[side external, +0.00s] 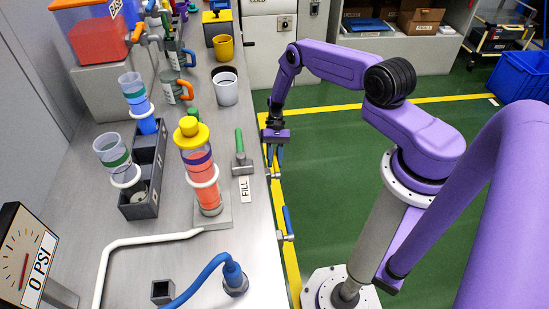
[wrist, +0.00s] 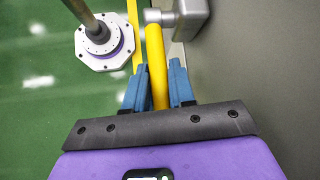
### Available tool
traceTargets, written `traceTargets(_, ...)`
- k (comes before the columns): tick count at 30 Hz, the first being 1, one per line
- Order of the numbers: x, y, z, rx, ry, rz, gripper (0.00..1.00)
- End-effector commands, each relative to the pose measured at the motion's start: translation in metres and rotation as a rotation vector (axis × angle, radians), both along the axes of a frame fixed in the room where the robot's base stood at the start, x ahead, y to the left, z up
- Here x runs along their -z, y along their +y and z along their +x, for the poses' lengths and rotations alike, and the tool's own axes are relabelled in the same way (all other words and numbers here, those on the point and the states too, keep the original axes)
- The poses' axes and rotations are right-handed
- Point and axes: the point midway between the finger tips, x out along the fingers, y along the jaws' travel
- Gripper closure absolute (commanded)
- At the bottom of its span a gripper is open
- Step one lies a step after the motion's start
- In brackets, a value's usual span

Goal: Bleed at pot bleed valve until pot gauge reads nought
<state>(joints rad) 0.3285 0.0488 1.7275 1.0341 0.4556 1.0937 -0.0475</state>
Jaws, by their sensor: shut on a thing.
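My gripper (side external: 272,165) is at the bench's front edge, shut on a yellow valve handle (wrist: 156,58). In the wrist view the blue fingers (wrist: 157,92) sit on either side of the handle. The handle runs up to a grey valve fitting (wrist: 184,14) on the bench side; no label on it is readable. A clear pot (side external: 206,178) with orange-red liquid and a yellow cap stands upright on the bench.
A blue-handled valve (side external: 287,221) is farther along the front edge. A green-handled valve (side external: 240,150) stands by the "FILL" label (side external: 245,189). A dark rack (side external: 147,165), a blue hose (side external: 203,276) and a white pipe (side external: 135,240) occupy the bench.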

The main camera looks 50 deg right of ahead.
Motion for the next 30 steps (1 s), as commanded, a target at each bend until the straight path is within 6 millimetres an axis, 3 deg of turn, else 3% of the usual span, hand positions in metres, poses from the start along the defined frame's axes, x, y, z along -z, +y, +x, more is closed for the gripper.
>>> traceTargets(23,0.0068,0.0005,0.0011,0.000,0.069,0.071,1.00)
traceTargets(24,0.0068,0.0005,0.0010,0.000,0.068,0.070,0.63)
traceTargets(25,0.0068,0.0005,0.0010,0.000,0.069,0.071,0.55)
traceTargets(30,0.0068,0.0001,0.0005,0.000,0.071,0.071,0.55)
